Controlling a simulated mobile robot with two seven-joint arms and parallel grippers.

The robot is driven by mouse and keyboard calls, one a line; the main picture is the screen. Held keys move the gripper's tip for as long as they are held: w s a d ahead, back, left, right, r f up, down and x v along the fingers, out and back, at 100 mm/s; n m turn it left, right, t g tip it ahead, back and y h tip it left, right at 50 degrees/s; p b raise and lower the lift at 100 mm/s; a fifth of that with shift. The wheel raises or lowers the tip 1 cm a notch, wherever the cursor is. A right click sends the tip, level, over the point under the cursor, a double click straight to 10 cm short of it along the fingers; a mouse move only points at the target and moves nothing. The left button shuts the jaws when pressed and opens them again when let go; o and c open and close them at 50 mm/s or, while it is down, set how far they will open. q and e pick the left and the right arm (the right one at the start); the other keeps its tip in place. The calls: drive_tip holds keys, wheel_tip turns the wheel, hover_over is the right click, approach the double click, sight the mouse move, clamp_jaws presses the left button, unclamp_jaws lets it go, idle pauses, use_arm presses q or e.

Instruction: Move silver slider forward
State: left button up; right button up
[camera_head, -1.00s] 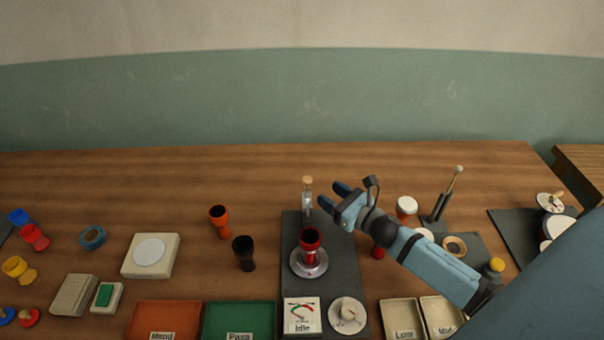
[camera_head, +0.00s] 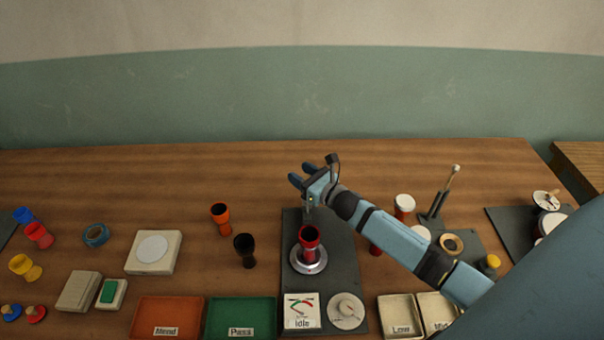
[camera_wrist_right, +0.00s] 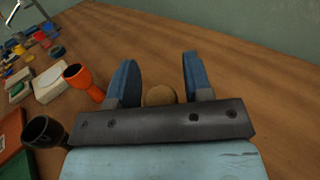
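The silver slider (camera_head: 307,213) stands at the back end of a dark grey base plate (camera_head: 340,248). My right gripper covers most of it in the head view. Its round wooden knob (camera_wrist_right: 159,96) shows between my right fingers in the wrist view. My right gripper (camera_head: 301,174) is open, with a finger on each side of the knob and gaps visible. I cannot tell how deep the knob sits between the fingers. My left gripper is not in view.
A red goblet drum (camera_head: 309,242) stands on a silver disc (camera_head: 309,262) in front of the slider. An orange drum (camera_head: 221,217) and a black drum (camera_head: 244,250) stand to the left. A dial (camera_head: 346,311) is at the plate's front. The table behind is clear.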

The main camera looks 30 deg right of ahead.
sight(303, 206)
clamp_jaws()
drive_tip(key=s+a, duration=0.1)
drive_tip(key=s, duration=0.1)
drive_tip(key=s+a, duration=0.1)
drive_tip(key=s, duration=0.1)
drive_tip(key=shift+a+f, duration=0.1)
drive_tip(key=shift+a, duration=0.05)
drive_tip(key=shift+s+a, duration=0.15)
drive_tip(key=shift+a, duration=0.05)
drive_tip(key=shift+o, duration=1.1)
unclamp_jaws()
